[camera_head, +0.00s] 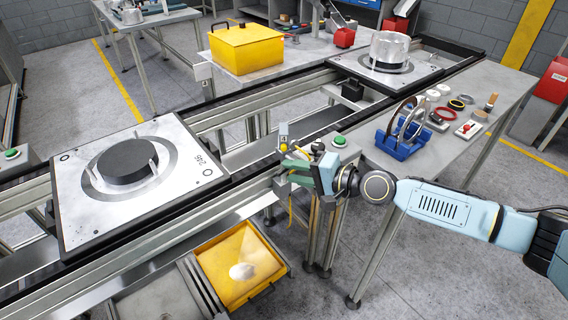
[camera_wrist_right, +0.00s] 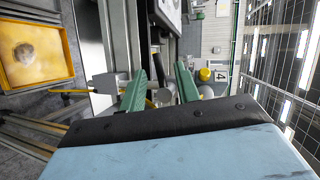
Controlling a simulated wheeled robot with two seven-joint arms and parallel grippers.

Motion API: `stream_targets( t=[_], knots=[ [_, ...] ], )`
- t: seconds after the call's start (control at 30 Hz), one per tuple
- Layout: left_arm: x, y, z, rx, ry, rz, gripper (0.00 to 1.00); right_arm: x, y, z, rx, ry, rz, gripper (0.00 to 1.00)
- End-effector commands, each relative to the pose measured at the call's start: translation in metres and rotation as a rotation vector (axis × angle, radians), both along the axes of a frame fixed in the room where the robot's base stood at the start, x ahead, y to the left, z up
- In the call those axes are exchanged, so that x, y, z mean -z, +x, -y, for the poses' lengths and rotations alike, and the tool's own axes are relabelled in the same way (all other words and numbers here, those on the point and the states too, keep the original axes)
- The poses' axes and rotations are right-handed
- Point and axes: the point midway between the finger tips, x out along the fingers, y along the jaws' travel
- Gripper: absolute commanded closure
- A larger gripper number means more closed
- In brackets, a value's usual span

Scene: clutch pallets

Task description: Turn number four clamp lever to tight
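My right gripper (camera_head: 299,172) has green fingers and is at the front rail of the conveyor, near the middle of the head view. In the right wrist view the fingers (camera_wrist_right: 161,70) stand apart, with nothing clearly held between them. A plate marked 4 (camera_wrist_right: 220,76) is right of the fingers, beside a round yellow knob (camera_wrist_right: 204,75). A thin yellow bar (camera_wrist_right: 68,92), which may be the clamp lever, sticks out left of the fingers from a grey block. The gripper hides part of the clamp in the head view. My left gripper is not in view.
A pallet (camera_head: 75,200) with a dark disc lies on the conveyor at left; another pallet (camera_head: 350,62) with a metal housing is farther back. A yellow bin (camera_head: 238,266) is below the rail. A green button (camera_head: 339,140) and a blue rack (camera_head: 403,148) are right of the gripper.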

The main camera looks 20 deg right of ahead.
Motion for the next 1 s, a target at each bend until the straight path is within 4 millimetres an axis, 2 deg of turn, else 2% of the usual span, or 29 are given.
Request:
stream_targets(
  t=[0.2, 0.57, 0.63, 0.83, 1.0],
  knots=[
    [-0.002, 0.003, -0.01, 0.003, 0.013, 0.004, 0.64, 0.007, 0.02, -0.018, 0.0, 0.001, 0.0, 0.68],
    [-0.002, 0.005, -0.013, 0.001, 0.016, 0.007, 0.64, 0.009, 0.024, -0.023, 0.0, -0.001, 0.001, 0.68],
    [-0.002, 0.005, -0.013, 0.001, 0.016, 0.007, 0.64, 0.009, 0.024, -0.023, 0.0, 0.0, 0.0, 0.73],
    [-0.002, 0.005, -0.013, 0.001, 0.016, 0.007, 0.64, 0.009, 0.024, -0.022, 0.0, 0.0, 0.0, 0.99],
    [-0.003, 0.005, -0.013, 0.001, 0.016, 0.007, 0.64, 0.009, 0.024, -0.022, 0.0, -0.001, 0.0, 1.0]
  ],
)
